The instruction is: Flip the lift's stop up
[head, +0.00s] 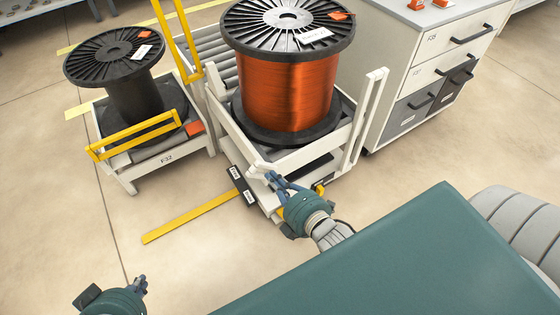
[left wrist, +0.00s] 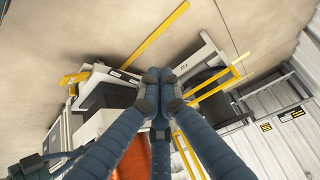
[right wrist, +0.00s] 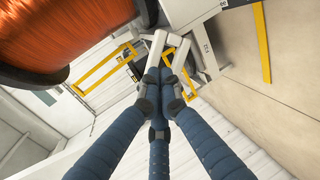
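The lift (head: 285,160) is a low white frame bearing a large copper-wire spool (head: 290,90). A white bar (head: 262,165) lies low at its front corner. It may be the stop, but I cannot tell for certain. My right gripper (head: 272,179) is at that corner, close to the bar's end. In the right wrist view its fingertips (right wrist: 160,76) are together just below two white bar ends (right wrist: 155,50); contact cannot be told. A white upright frame (head: 364,120) stands at the lift's right. My left gripper (head: 141,283) is low at the left, fingers together and empty, away from the lift.
A yellow bar (head: 190,217) lies on the floor beside black label plates (head: 243,185). A white stand (head: 165,155) with a yellow rail and dark spool (head: 125,75) is at the left. A drawer cabinet (head: 430,70) stands right.

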